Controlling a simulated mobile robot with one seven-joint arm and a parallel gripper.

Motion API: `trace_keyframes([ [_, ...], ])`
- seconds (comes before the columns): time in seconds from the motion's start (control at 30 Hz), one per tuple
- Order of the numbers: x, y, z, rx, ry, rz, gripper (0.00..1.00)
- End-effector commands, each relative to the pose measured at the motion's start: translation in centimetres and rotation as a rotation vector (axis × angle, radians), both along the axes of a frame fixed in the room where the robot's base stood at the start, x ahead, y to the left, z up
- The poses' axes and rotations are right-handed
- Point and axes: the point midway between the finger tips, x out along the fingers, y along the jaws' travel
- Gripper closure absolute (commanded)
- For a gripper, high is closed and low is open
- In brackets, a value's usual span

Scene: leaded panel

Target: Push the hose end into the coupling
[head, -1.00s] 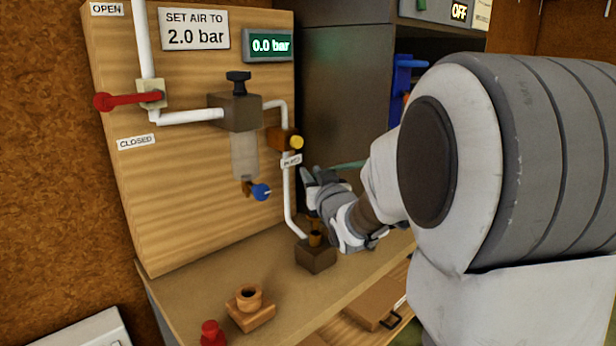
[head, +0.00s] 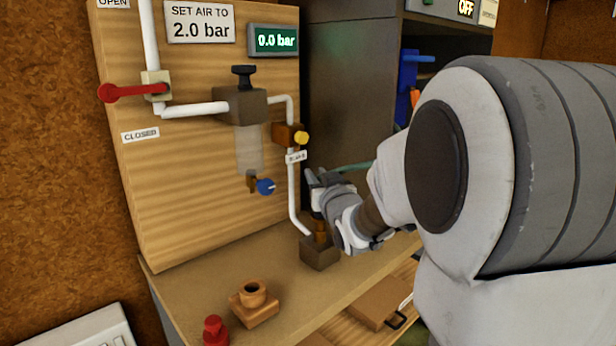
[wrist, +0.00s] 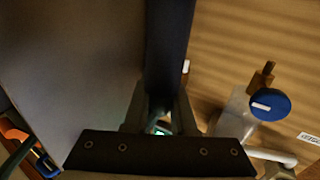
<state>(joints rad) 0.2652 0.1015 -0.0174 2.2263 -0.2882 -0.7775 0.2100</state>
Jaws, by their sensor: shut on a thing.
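My gripper (head: 316,184) is low in front of the panel's right edge, close above a brass fitting (head: 320,231) on a dark block (head: 320,253), which looks like the coupling. A green hose (head: 354,167) runs in from the right to the gripper's fingers. In the wrist view, my gripper's fingers (wrist: 160,112) are closed in on the hose, with a bit of green (wrist: 161,128) between them. The hose's end is hidden by the fingers, so I cannot tell whether it touches the fitting.
The wooden panel carries a red-handled valve (head: 133,92), a regulator (head: 241,104), a blue knob (head: 266,187) and a display (head: 273,41) reading 0.0 bar. A wooden holder (head: 254,304) and a red cap (head: 215,331) stand on the bench. A dark cabinet (head: 350,90) is behind the gripper.

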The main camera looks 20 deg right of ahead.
Motion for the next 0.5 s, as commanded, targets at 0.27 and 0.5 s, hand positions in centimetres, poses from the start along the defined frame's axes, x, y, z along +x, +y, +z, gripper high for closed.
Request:
trace_keyframes([
  [0.27, 0.0, 0.0, -0.7, 0.0, -0.002, 0.0, 1.0],
  [0.5, 0.0, 0.0, -1.2, 0.0, -0.002, 0.0, 1.0],
])
